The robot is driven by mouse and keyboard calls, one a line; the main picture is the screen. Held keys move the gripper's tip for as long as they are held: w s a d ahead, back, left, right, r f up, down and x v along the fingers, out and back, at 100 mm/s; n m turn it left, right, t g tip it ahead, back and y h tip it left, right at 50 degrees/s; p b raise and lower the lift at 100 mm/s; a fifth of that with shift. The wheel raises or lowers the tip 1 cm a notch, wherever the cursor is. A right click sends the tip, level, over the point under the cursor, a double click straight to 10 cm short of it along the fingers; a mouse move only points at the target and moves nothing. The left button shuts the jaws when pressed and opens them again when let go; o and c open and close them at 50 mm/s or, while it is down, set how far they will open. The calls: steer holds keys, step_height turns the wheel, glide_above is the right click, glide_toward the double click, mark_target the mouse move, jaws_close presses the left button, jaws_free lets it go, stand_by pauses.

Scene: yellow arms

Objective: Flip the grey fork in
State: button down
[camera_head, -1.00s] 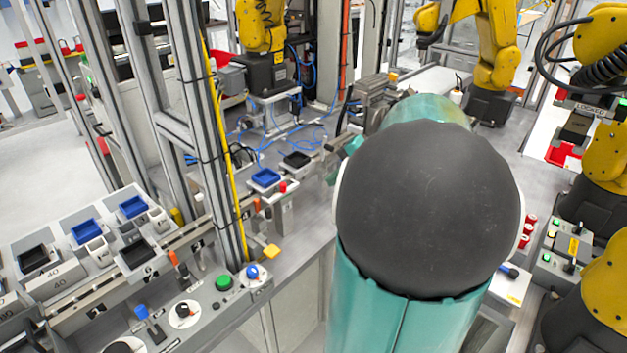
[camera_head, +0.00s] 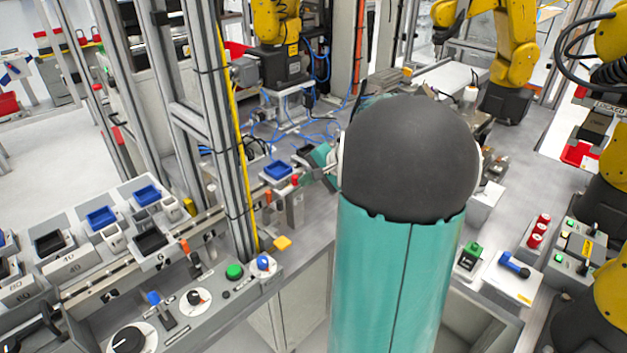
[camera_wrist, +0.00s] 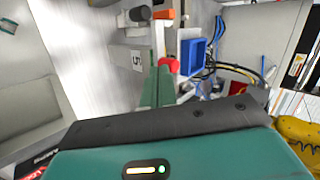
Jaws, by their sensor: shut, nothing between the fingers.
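I cannot pick out the grey fork for certain in either view. In the wrist view my gripper (camera_wrist: 157,74) has its two green fingers shut together with nothing between them. Their tips are right by a round red knob (camera_wrist: 169,64); I cannot tell whether they touch it. In the head view my gripper (camera_head: 308,176) shows partly beside the blue tray, with the rest hidden by my arm. The red knob (camera_head: 294,181) sits on a grey station there. The blue tray (camera_wrist: 192,56) lies just right of the fingers in the wrist view.
An orange knob (camera_wrist: 163,14) and a dark knob (camera_wrist: 140,13) stand past the fingers. A grey block marked 5 (camera_wrist: 137,60) is at left. An upright metal frame (camera_head: 236,150) stands left of the station.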

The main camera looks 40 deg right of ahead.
steer(key=shift+w, duration=1.35)
